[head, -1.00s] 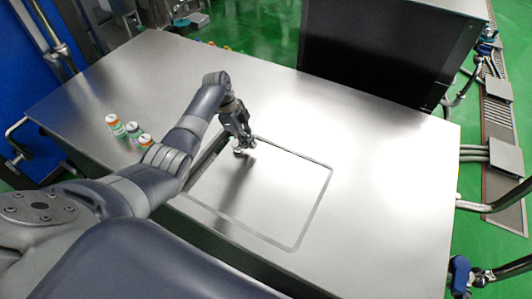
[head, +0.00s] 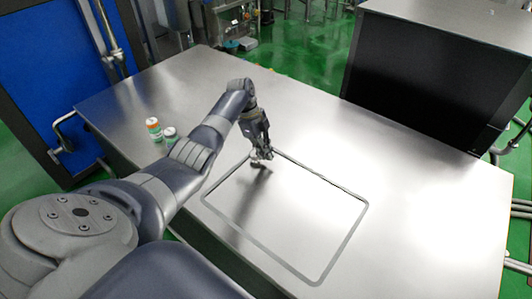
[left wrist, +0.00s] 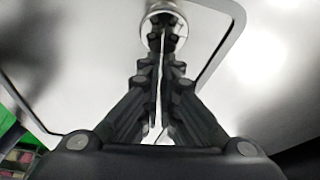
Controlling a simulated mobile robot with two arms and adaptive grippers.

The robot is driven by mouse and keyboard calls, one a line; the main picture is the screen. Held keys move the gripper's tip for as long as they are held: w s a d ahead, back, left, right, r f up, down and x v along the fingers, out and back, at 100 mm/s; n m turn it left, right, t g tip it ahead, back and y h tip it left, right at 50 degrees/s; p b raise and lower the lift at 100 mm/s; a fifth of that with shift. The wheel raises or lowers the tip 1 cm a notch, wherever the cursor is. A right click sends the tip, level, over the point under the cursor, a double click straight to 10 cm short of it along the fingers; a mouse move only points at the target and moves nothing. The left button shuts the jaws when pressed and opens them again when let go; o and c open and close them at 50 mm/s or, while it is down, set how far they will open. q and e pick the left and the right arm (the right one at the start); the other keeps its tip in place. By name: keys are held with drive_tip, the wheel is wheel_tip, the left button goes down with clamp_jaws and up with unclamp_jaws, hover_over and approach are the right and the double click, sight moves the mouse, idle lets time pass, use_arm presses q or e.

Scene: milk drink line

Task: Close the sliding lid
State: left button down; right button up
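The sliding lid (head: 300,215) is a flat metal panel in the steel table top, inside a dark rounded rectangular outline. No wide opening shows at its left edge, though my arm hides some of that side. A small round metal knob (head: 256,165) stands near the lid's upper left corner. My left gripper (head: 262,153) points down at the knob. In the left wrist view, its fingers (left wrist: 163,24) are together, with only a thin slit between them, and the tips overlap the shiny knob (left wrist: 152,37). Whether they pinch it is unclear. My right gripper is out of view.
A large black-sided box (head: 425,85) stands at the back right. The table right of the lid is clear.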

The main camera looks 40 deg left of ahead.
sight(274, 167)
use_arm(q)
drive_tip(key=shift+r, duration=0.1)
drive_tip(key=d, duration=0.1)
drive_tip(key=d+p, duration=0.2)
drive_tip(key=shift+w+d+r, duration=0.25)
drive_tip(key=shift+w+r, duration=0.1)
drive_tip(key=v, duration=0.9)
drive_tip(key=shift+s, duration=0.1)
